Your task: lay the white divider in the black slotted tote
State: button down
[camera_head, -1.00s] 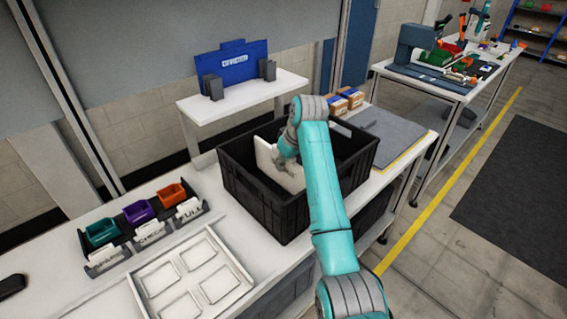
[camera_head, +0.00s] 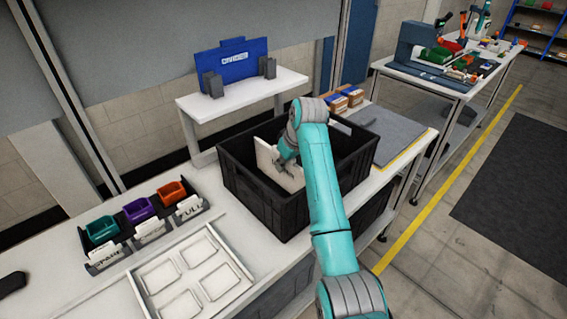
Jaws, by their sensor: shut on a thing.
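The black tote (camera_head: 262,200) stands open on the white bench, in the middle of the view. The white divider (camera_head: 268,157) is inside the tote, standing on edge, with its top near rim level. My gripper (camera_head: 283,164) is shut on the divider's upper right part, over the tote's interior. My arm covers the tote's right part. The slots and the divider's lower edge are hidden, so I cannot tell whether the divider sits in a slot.
A rack with teal, purple and orange bins (camera_head: 137,211) and a white compartment tray (camera_head: 192,272) lie left of the tote. Behind is a raised white shelf (camera_head: 243,93) with a blue sign panel (camera_head: 232,66). Small boxes (camera_head: 346,97) and a grey mat (camera_head: 388,132) lie right.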

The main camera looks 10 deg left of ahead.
dwell(0.3)
jog(key=c, duration=1.1)
grip_release()
jog(key=shift+c, duration=0.2)
jog(key=v, duration=1.2)
jog(key=shift+w, duration=0.1)
